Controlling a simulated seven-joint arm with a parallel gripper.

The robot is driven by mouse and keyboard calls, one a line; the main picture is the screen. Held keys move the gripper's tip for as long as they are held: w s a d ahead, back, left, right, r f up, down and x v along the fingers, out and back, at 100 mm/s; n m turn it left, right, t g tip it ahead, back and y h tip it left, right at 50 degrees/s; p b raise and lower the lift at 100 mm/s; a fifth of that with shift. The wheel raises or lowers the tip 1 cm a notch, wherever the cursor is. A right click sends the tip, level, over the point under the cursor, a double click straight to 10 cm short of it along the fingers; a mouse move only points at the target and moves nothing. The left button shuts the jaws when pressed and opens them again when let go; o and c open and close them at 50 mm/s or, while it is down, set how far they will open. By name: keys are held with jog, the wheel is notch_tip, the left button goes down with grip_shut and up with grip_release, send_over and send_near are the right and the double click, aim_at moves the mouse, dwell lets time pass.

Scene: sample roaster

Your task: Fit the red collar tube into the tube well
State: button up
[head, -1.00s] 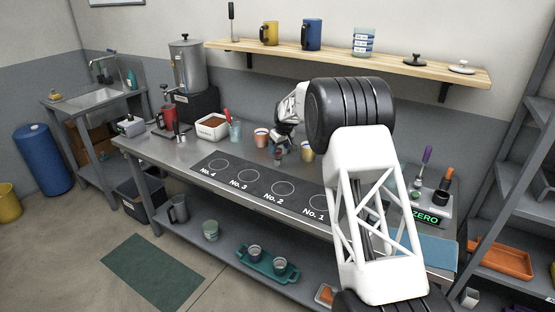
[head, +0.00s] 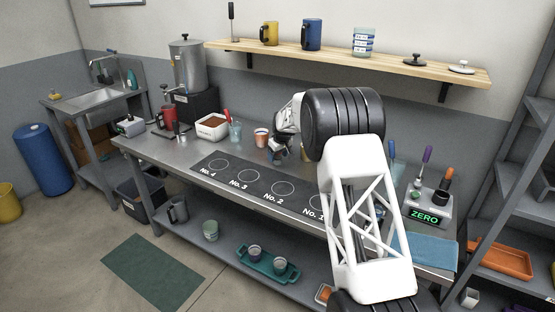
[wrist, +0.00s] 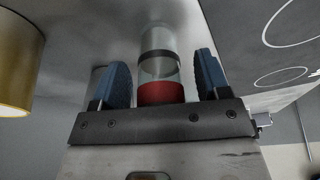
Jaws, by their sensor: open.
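In the wrist view the red collar tube (wrist: 158,62) is a clear tube with a dark band and a red collar (wrist: 160,93). It stands between the two blue fingers of my gripper (wrist: 163,78), with a visible gap on each side. My gripper is open. In the head view my gripper (head: 279,153) is low over the steel bench, behind the printed mat, and hides the tube. I cannot make out the tube well in either view.
A gold cylinder (wrist: 17,65) stands close by at the left of the wrist view; my arm partly hides it in the head view (head: 307,152). A copper-coloured cup (head: 261,138) stands left of my gripper. The black mat (head: 240,180) with numbered circles is clear.

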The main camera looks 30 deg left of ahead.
jog(key=shift+a+f, duration=0.1)
jog(key=shift+f, duration=0.2)
jog(key=shift+c, duration=0.4)
jog(key=c, duration=1)
jog(key=shift+r, duration=0.4)
jog(key=shift+r, duration=1.45)
jog(key=shift+s+d+r, duration=0.2)
jog(key=shift+s+d, duration=1.45)
jog(key=shift+s, duration=0.35)
jog(key=shift+s+d+r, duration=0.25)
jog(key=shift+s+d, duration=1.4)
jog(key=shift+s, duration=0.3)
jog(key=shift+s+d+r, duration=0.2)
jog(key=shift+s+d, duration=1.45)
jog(key=shift+s, duration=0.35)
jog(key=shift+s+d, duration=0.15)
jog(key=shift+s, duration=0.05)
